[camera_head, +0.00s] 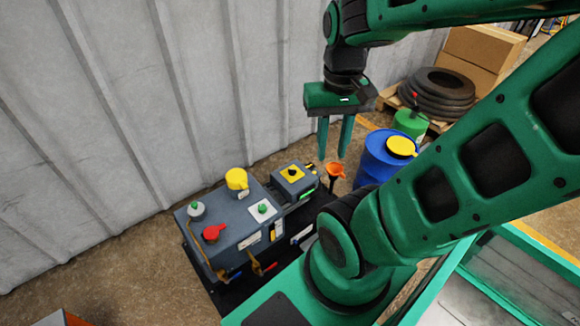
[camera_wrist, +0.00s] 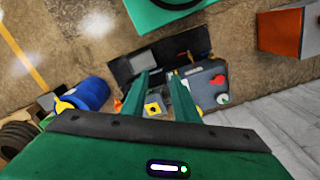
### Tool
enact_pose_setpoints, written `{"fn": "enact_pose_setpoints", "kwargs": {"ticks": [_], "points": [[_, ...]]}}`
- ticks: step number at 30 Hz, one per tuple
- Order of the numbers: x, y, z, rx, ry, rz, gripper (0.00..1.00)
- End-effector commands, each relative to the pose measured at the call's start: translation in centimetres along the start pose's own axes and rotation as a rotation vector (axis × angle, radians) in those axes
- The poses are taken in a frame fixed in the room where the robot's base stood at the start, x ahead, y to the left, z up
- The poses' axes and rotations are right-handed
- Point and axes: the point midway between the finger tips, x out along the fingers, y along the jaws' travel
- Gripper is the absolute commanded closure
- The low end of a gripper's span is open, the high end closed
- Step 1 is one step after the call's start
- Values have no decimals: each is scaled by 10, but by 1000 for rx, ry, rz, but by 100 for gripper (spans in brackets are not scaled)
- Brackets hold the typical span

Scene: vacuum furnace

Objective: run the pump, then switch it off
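The pump (camera_head: 235,237) is a dark grey-blue box unit on a black base beside the corrugated wall. On its top are a red knob (camera_head: 212,232), a yellow cap (camera_head: 236,180), a grey fitting with a green tip (camera_head: 196,209) and a green button on a white plate (camera_head: 262,209). A black knob on a yellow plate (camera_head: 291,173) sits on its smaller far block. My gripper (camera_head: 332,157) points down, open and empty, above and beyond that block, near an orange funnel (camera_head: 336,170). In the wrist view the yellow plate (camera_wrist: 154,109) shows between the fingers, apart from them.
A blue drum with a yellow lid (camera_head: 380,160) and a green can (camera_head: 410,124) stand right of the pump. Tyres (camera_head: 437,95) and cardboard boxes (camera_head: 480,50) are behind. An orange box (camera_wrist: 281,32) stands on the floor. The wall (camera_head: 90,120) closes off the pump's far side.

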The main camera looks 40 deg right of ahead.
Motion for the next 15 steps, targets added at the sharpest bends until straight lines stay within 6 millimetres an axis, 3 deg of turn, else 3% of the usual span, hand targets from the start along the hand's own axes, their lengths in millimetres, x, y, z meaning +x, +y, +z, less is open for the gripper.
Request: {"fn": "enact_pose_setpoints", "kwargs": {"ticks": [8,11,15], "points": [[-6,5,3,-14,12,-6,73],[-5,2,-16,-45,10,-1,73],[-1,-3,-59,-122,9,5,73]]}}
